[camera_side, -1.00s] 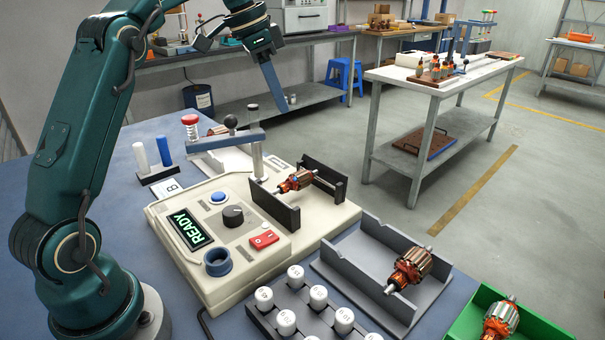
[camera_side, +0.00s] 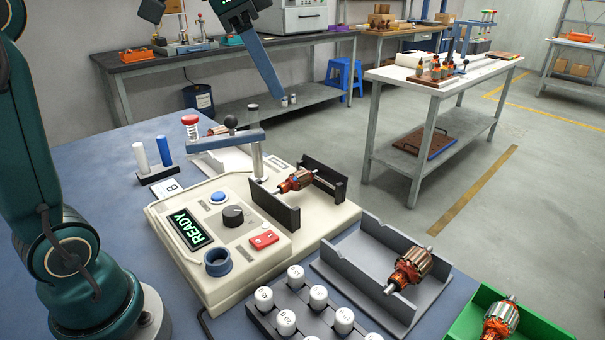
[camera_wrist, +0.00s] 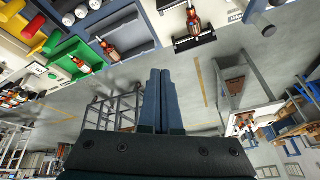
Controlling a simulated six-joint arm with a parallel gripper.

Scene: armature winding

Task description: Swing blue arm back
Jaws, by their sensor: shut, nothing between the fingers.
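The blue arm (camera_side: 208,142) is a flat bar on the cream winding machine (camera_side: 180,268). It reaches left from an upright metal post (camera_side: 257,160). A black ball knob (camera_side: 230,121) stands on the bar. A copper armature (camera_side: 296,181) sits between two black supports on the machine; it also shows in the wrist view (camera_wrist: 194,22). The display reads READY. My gripper (camera_side: 277,92) is shut and empty, with its blue fingers raised above and behind the post, apart from the blue arm. In the wrist view the two fingers (camera_wrist: 160,74) lie together.
A grey cradle (camera_side: 365,285) with a second armature (camera_side: 411,267) and a green bin (camera_side: 540,326) stand at right. White-capped pieces (camera_side: 318,296) fill a dark rack in front. White and blue pegs (camera_side: 164,150) stand at left. A white-topped table (camera_side: 445,75) is beyond open floor.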

